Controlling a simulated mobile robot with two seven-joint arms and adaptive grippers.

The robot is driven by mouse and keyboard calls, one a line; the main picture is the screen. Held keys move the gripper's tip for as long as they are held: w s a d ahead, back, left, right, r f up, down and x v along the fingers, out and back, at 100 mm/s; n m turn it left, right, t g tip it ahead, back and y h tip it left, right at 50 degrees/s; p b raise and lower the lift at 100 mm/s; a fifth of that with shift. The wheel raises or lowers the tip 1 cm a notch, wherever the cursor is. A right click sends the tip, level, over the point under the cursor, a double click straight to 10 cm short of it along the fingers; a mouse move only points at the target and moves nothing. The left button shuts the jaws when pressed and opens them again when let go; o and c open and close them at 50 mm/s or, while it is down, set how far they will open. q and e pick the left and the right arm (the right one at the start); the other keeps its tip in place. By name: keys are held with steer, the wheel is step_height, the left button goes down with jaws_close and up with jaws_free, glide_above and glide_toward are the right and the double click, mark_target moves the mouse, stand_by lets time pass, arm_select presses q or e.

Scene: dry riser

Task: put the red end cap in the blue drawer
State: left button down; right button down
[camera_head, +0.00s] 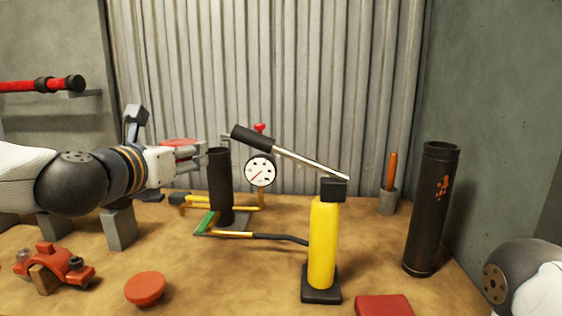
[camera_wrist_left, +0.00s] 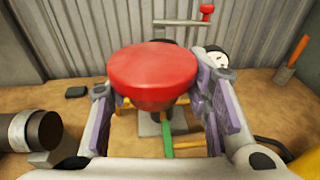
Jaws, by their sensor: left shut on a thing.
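A red end cap (camera_wrist_left: 152,70) is held between the purple-padded fingers of my left gripper, its round top facing the wrist camera. In the head view only a thin red edge of this cap (camera_head: 178,142) shows above the fingers. My left gripper (camera_head: 190,153) is shut on it, raised above the table and left of a dark upright pipe (camera_head: 219,180). No blue drawer shows in either view. My right arm shows at the lower right of the head view, but its gripper is out of frame.
A second red round cap (camera_head: 145,287) lies at the front left near a red clamp (camera_head: 52,267). A yellow pump (camera_head: 322,245) with a long handle stands in the middle. A tall black pipe (camera_head: 431,208) stands at the right. A pressure gauge (camera_head: 260,171) is behind.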

arm_select(q)
steer(key=s+d+f+n+y, duration=0.1)
steer(key=s+d+f+y, duration=0.1)
steer(key=s+f, duration=0.7)
step_height(320, 180, down, 3)
steer(key=shift+s+d+f, duration=0.15)
steer(key=shift+s+d, duration=0.2)
steer(key=shift+d, duration=0.45)
